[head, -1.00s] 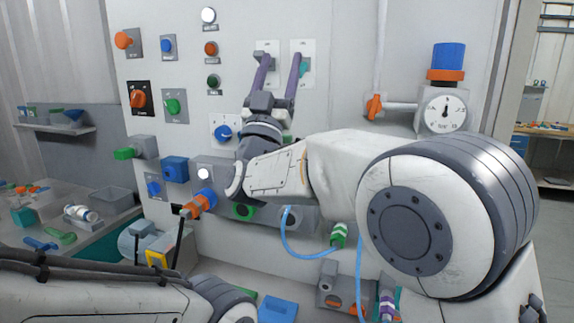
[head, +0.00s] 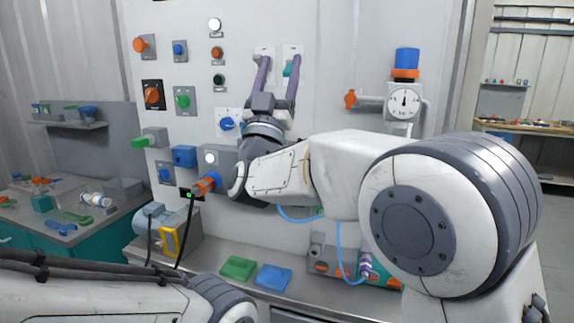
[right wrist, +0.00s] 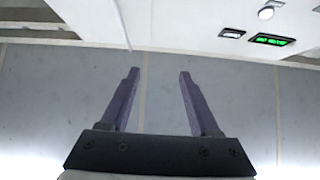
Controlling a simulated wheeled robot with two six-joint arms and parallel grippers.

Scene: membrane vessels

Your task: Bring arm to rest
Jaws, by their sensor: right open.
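My right arm reaches across the head view from the right. My right gripper (head: 278,64) points up, with its two purple fingers apart and nothing between them. In the head view it overlaps two white switch plates (head: 293,52) on the panel; I cannot judge the gap there. In the right wrist view the open fingers (right wrist: 159,74) show empty, with grey floor behind them. A white link of my left arm crosses the lower left of the head view; its gripper is out of view.
The upright panel (head: 330,70) carries knobs, buttons and a pressure gauge (head: 404,101). A bench below holds a green tray (head: 238,268) and a blue tray (head: 273,277). A side counter with loose parts stands at left. Shelving stands at far right.

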